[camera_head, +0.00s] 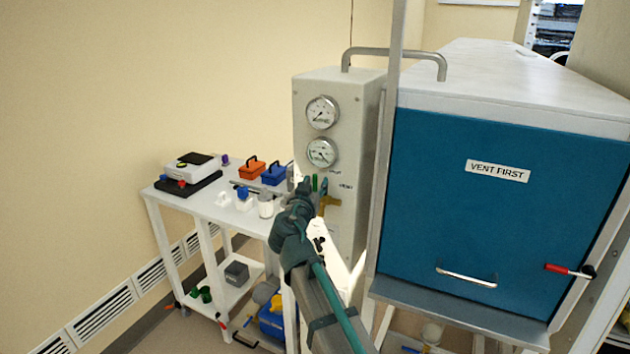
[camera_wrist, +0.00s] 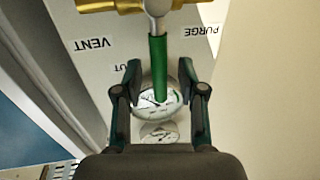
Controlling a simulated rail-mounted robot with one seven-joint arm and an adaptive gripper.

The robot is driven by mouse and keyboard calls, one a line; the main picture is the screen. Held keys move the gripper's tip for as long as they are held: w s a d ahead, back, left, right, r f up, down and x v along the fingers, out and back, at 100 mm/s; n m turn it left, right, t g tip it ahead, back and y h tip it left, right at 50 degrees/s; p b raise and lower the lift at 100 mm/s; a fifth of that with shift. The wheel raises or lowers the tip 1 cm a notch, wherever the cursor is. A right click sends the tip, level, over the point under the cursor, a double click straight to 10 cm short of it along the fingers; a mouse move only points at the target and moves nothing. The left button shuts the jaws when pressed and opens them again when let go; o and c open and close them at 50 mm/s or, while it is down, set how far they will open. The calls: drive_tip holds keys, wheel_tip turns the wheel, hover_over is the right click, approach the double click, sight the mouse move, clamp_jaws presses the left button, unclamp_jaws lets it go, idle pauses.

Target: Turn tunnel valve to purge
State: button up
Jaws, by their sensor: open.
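The tunnel valve has a green lever handle (camera_wrist: 158,72) on a metal stem, with a brass body (camera_wrist: 120,5) behind it. In the wrist view, which is upside down, the handle points down over a partly hidden label ending in "UT", between the VENT label (camera_wrist: 93,44) and the PURGE label (camera_wrist: 201,31). My gripper (camera_wrist: 160,78) is open, with one finger on each side of the handle and a visible gap on both sides. In the head view my gripper (camera_head: 308,187) is at the grey valve panel (camera_head: 345,110), partly hiding the valve; the brass body (camera_head: 328,201) shows beside it.
Two gauges (camera_head: 322,112) sit above the valve on the panel. The blue chamber door (camera_head: 500,200), marked VENT FIRST, stands close to the right, with a metal post between. A white cart (camera_head: 215,208) with orange and blue cases and bottles stands on the left.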

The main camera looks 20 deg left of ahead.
drive_tip(key=shift+w, duration=0.3)
clamp_jaws()
idle(0.5)
